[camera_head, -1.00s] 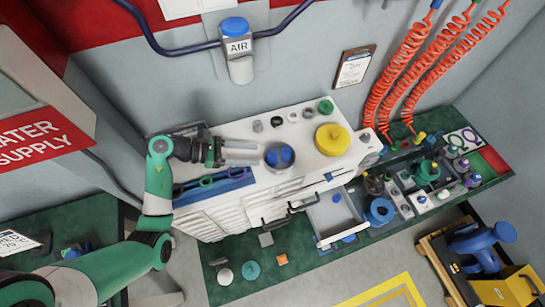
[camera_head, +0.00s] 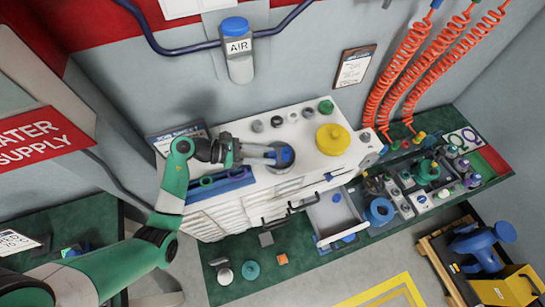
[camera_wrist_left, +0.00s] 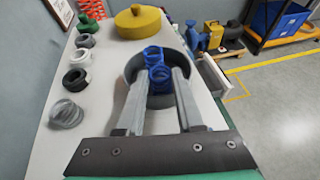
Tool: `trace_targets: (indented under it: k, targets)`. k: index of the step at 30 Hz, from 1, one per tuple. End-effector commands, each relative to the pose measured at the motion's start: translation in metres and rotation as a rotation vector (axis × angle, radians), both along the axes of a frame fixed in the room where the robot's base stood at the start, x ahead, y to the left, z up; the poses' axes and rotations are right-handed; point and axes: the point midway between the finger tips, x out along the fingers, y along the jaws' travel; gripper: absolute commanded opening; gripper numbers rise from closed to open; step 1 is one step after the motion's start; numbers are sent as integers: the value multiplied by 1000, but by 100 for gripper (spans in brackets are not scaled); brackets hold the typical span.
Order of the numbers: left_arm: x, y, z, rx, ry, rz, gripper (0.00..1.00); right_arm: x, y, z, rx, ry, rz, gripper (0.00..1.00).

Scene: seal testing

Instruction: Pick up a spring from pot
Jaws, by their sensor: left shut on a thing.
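The dark grey round pot (camera_head: 283,167) stands on the white cabinet top. In the left wrist view the pot (camera_wrist_left: 134,68) has blue coil springs inside. One blue spring (camera_wrist_left: 160,75) is between the fingers of my left gripper (camera_head: 272,156), which is shut on it. Another blue spring (camera_wrist_left: 152,53) is just behind it, towards the far side of the pot. The fingers reach over the pot's near rim, and the held spring is still within the pot's outline. I cannot tell whether it is lifted off the bottom. My right gripper is out of view.
A yellow lidded container (camera_head: 333,139) stands close to the right of the pot. Several small rings and a green knob (camera_head: 326,106) line the back edge. A blue tool rack (camera_head: 222,185) is at the cabinet's front left. An open drawer (camera_head: 335,215) juts out below.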

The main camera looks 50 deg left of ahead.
Motion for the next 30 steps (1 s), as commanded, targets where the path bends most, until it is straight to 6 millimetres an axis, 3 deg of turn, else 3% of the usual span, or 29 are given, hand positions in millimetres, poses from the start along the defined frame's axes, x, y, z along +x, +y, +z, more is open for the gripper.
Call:
trace_targets:
  k: [8,15,22,30]
  targets:
    - [0,0,4,0,-1,0,0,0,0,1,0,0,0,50]
    - [0,-1,37,2,-5,-1,0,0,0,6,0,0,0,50]
    - [-23,-45,94,5,-6,-4,0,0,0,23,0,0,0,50]
    - [-56,-106,122,0,0,-4,0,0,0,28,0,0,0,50]
